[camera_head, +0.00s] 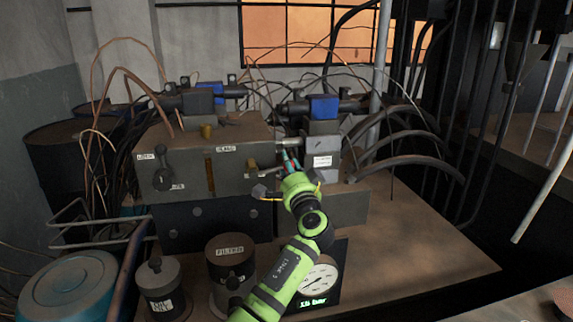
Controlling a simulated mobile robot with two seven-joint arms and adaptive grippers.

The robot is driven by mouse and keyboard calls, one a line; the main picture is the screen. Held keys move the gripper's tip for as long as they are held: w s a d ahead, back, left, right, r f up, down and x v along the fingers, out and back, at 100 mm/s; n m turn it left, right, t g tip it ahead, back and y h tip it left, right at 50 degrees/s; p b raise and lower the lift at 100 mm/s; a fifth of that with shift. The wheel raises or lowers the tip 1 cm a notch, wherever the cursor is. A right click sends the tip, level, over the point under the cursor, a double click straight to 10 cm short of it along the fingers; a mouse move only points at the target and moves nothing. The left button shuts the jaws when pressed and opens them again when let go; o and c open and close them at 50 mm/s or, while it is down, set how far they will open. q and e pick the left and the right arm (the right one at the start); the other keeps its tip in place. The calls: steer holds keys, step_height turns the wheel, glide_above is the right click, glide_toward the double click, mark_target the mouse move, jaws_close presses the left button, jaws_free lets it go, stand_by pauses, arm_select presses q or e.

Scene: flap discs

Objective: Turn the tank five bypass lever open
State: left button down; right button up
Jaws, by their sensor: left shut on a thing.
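My left gripper (289,160) reaches up from the bottom middle to the front right of a grey valve block (225,180). It is shut on a small lever beside a silver fitting (288,143). The fingers cover most of this lever, so its angle cannot be told. A grey box with a white label (323,161) stands just right of the fingertips; its text is too small to read. A black lever knob (161,178) sits on the block's left front, away from the gripper. My right gripper is not in view.
A round gauge (319,281) with a lit bar readout stands behind my forearm. Dark labelled canisters (231,258) and (158,285) for a second canister stand in front of the block. Cables and hoses (415,140) crowd the back right. The brown tabletop (420,235) is clear at right.

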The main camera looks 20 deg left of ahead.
arm_select(q)
steer(key=shift+d+f+m, duration=0.2)
steer(key=shift+m, duration=0.1)
steer(key=c, duration=1)
jaws_free()
steer(key=shift+o, duration=0.3)
steer(key=shift+w+f, duration=0.1)
steer(key=shift+w, duration=0.05)
steer(key=shift+s+d, duration=0.1)
steer(key=shift+s, duration=0.15)
steer(key=v, duration=1.1)
steer(key=shift+s+d, duration=0.15)
steer(key=shift+s, duration=0.1)
steer(key=shift+f, duration=0.1)
